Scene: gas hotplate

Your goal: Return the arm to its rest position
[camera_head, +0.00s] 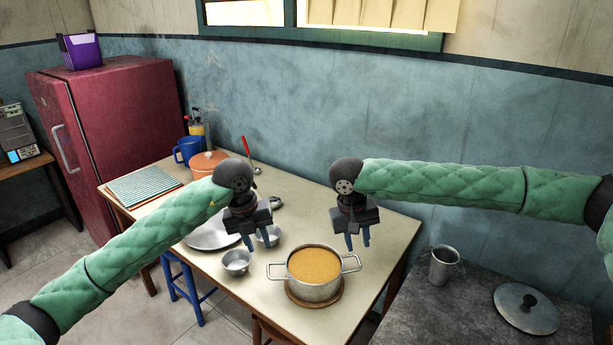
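My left arm (130,245) reaches in from the left, and its gripper (257,241) hangs above the table by two small metal bowls. Its blue fingers are apart with nothing between them. My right arm (445,185) reaches in from the right, and its gripper (358,242) hangs above the table, behind and right of the pot. Its blue fingers are also apart and empty. A steel pot (315,289) with orange-yellow contents stands on a round wooden trivet (292,300) on the table (375,265). Neither gripper appears to hold the pot.
Small bowls (236,262) and a metal plate (207,238) lie near the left gripper. An orange pot (206,163), blue mug (187,150) and striped cloth (143,185) are further back. A metal cup (443,264) and lid (526,308) are on the grey counter (470,315).

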